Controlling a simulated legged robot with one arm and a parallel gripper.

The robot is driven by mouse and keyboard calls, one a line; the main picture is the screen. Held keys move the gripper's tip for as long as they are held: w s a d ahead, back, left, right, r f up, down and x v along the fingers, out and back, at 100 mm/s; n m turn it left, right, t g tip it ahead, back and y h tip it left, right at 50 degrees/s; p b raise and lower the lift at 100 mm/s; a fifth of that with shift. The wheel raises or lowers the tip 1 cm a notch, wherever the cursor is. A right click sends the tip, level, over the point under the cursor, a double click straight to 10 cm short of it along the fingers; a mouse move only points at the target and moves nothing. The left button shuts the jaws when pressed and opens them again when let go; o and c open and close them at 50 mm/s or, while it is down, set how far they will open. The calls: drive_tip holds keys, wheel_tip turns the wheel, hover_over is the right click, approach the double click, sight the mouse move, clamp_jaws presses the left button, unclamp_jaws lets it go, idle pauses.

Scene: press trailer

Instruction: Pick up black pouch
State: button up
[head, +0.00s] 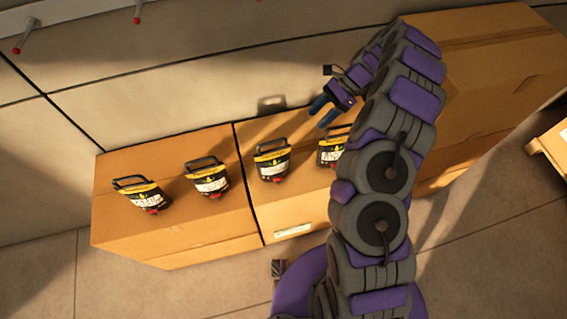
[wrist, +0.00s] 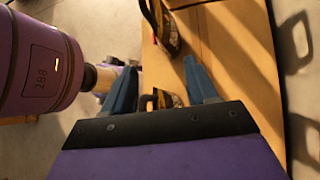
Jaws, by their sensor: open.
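Several black pouches with yellow bands, white labels and top handles stand in a row on cardboard boxes. In the head view they are the far left pouch (head: 142,194), the second (head: 208,177), the third (head: 272,160) and the rightmost (head: 333,148), partly hidden by my arm. My gripper (head: 321,106) is open, its blue fingers above and just behind the rightmost pouch. In the wrist view my open fingers (wrist: 158,66) flank a partly hidden pouch (wrist: 168,99), low between them. Another pouch (wrist: 161,26) shows beyond the fingertips. I cannot tell whether the fingers touch anything.
The left box (head: 175,237) and the middle box (head: 290,216) sit against a panelled wall (head: 180,90). A larger box (head: 500,60) stands at the right, behind my arm. Red-tipped pegs (head: 25,38) stick out at the upper left. Floor is clear in front.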

drive_tip(key=b, duration=0.2)
approach(285, 151)
drive_tip(key=x, duration=0.2)
drive_tip(key=w+x, duration=0.1)
drive_tip(key=x, duration=0.2)
drive_tip(key=shift+f, duration=0.2)
drive_tip(key=shift+s+a+f+b, duration=0.15)
drive_tip(key=shift+s+f+b, duration=0.25)
drive_tip(key=shift+f, duration=0.2)
drive_tip(key=b+x, duration=0.1)
drive_tip(key=x, duration=0.4)
drive_tip(key=shift+w+a+b, duration=0.2)
drive_tip(key=shift+a+b, duration=0.05)
drive_tip(key=shift+b, duration=0.1)
drive_tip(key=shift+r, duration=0.1)
drive_tip(key=shift+d, duration=0.15)
drive_tip(key=shift+d, duration=0.15)
drive_tip(key=c, duration=1.1)
